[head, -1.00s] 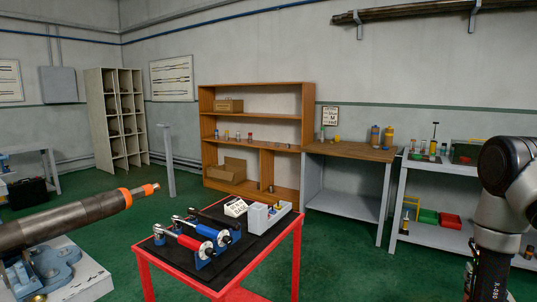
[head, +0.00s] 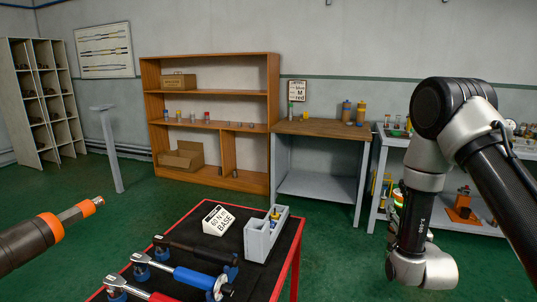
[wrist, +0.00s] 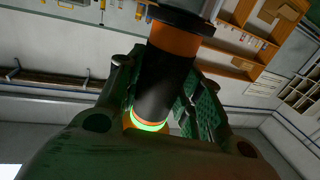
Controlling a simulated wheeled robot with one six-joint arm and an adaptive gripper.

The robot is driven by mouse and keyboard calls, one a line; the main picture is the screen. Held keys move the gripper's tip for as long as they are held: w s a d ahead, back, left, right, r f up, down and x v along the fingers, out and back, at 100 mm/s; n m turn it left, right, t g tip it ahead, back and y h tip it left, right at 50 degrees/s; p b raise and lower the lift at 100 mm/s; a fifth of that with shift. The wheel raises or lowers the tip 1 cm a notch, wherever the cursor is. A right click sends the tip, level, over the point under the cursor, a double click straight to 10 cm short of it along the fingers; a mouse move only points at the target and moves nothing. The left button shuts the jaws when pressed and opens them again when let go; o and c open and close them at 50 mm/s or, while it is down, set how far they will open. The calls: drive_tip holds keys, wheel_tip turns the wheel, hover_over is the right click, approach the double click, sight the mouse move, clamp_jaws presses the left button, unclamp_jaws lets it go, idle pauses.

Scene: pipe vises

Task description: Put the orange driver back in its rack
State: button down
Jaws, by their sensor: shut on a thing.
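The orange driver (wrist: 163,80) fills the middle of the wrist view. It has a black barrel with an orange band, and a green glowing ring nearer the camera. My gripper (wrist: 160,112) is shut around it, a green-padded jaw on either side. The driver's far end runs out of the top of the picture. I cannot tell whether this is the driver's rack.
A dark cylinder (head: 28,243) with an orange collar and hex tip juts in at the left. The red table (head: 201,222) carries wrenches with blue (head: 190,277) and red handles and a "60 N m BASE" sign (head: 218,220). A wooden-topped bench (head: 325,128) stands behind. Green floor lies between.

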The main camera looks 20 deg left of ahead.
drive_tip(key=s+a+r+n+g+y, duration=0.1)
drive_tip(key=a+r+y, duration=0.1)
drive_tip(key=a+r, duration=0.35)
drive_tip(key=s+a+r+n+y, duration=0.1)
drive_tip(key=a+r+n+y, duration=0.15)
drive_tip(key=a, duration=0.65)
drive_tip(key=s+a+r+n+g+y, duration=0.1)
drive_tip(key=a+r+y, duration=0.1)
drive_tip(key=a+r, duration=0.4)
drive_tip(key=s+a+r+n+g+y, duration=0.3)
drive_tip(key=s+a, duration=0.3)
drive_tip(key=a, duration=0.5)
drive_tip(key=s+a+r+n+g+y, duration=0.3)
drive_tip(key=s+a+r, duration=0.2)
drive_tip(key=a, duration=0.5)
drive_tip(key=shift+s+a+r+g, duration=0.2)
drive_tip(key=shift+s+a+g, duration=0.15)
drive_tip(key=shift+s, duration=0.75)
